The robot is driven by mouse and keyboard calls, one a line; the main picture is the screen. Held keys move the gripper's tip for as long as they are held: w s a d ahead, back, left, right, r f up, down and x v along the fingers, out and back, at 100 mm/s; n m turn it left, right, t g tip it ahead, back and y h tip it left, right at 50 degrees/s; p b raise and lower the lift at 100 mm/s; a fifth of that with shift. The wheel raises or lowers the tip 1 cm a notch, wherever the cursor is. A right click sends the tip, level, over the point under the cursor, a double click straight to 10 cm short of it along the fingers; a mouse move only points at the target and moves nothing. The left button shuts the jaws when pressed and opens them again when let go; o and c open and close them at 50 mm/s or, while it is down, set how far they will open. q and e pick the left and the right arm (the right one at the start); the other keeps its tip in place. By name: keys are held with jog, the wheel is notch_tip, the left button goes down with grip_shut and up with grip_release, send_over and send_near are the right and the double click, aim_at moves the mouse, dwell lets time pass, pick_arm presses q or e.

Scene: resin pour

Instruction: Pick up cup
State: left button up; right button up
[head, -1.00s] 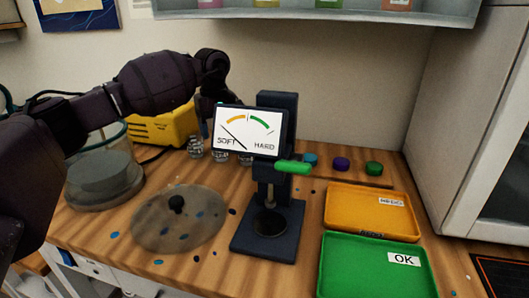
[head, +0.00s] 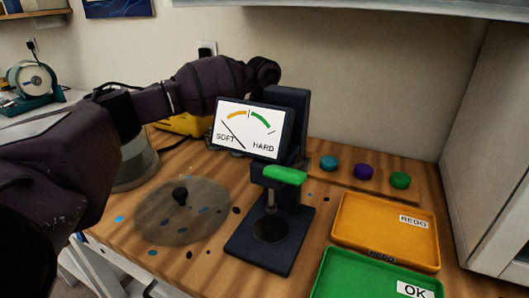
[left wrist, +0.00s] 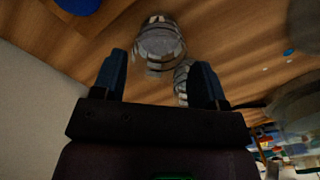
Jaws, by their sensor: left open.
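In the left wrist view, a clear cup with grey patterned bands (left wrist: 162,42) lies ahead of my left gripper (left wrist: 160,62), between the lines of its fingers. The fingers are apart with nothing held between them. A second similar cup (left wrist: 181,80) is partly covered by the right-hand finger. In the head view, my left arm reaches behind the gauge stand. There the gripper and the cups are hidden. My right gripper is not in view.
The hardness gauge (head: 248,128) stands mid-table, with a round lid (head: 150,222) left of it. A yellow REDO tray (head: 372,240) and a green OK tray (head: 340,280) lie right. Blue (head: 328,162), purple (head: 363,171) and green (head: 400,180) round items sit behind.

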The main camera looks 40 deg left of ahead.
pick_arm(q)
notch_tip(320, 180, down, 6)
jog(key=shift+r+b, duration=0.15)
jog(key=shift+b, duration=0.2)
jog(key=shift+r, duration=0.1)
jog(key=c, duration=0.6)
jog(key=shift+o, duration=0.2)
notch_tip(320, 180, up, 10)
jog(key=p, duration=0.1)
